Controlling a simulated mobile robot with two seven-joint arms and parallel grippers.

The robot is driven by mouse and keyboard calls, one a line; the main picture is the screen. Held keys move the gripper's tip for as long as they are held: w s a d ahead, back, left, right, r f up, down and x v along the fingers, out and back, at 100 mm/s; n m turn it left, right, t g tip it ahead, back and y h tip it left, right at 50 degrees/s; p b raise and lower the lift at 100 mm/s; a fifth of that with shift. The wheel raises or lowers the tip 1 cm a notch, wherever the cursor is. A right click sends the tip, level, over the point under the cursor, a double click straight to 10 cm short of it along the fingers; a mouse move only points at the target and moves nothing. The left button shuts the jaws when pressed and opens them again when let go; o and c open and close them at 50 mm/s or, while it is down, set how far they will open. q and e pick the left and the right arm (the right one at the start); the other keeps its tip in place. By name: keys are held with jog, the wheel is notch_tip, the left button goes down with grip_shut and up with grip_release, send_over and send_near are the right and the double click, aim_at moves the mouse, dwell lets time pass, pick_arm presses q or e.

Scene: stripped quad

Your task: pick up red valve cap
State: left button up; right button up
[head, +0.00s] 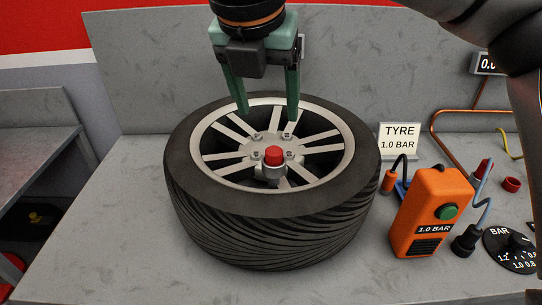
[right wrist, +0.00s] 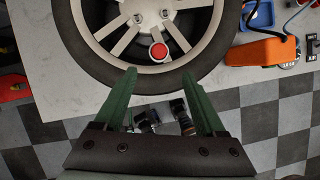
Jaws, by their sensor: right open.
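In the right wrist view the cap (right wrist: 159,51) shows as a red disc just beyond the fingertips. The tyre (head: 275,232) with its silver spoked rim lies flat on the grey bench. My right gripper (head: 268,116) is open and empty, its green fingers pointing down over the far part of the wheel. In the right wrist view its fingertips (right wrist: 160,72) are spread, with the cap centred ahead between them. My left gripper is not in view.
An orange inflator box (head: 425,212) with a green button stands right of the tyre. A TYRE 1.0 BAR sign (head: 399,140), a dark BAR dial (head: 511,249), a red ring (head: 511,184) and hoses are also on the right. The bench (head: 110,220) is bare left of the tyre.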

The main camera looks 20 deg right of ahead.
send_over(274, 150)
jog(key=s+a, duration=0.1)
jog(key=s, duration=0.2)
notch_tip(274, 150, down, 5)
jog(key=shift+w+a+x, duration=0.1)
jog(key=shift+w+x, duration=0.05)
jog(key=shift+x, duration=1.35)
jog(key=shift+w+a+x, duration=0.1)
jog(key=shift+x, duration=1.45)
jog(key=shift+r, duration=0.1)
grip_shut()
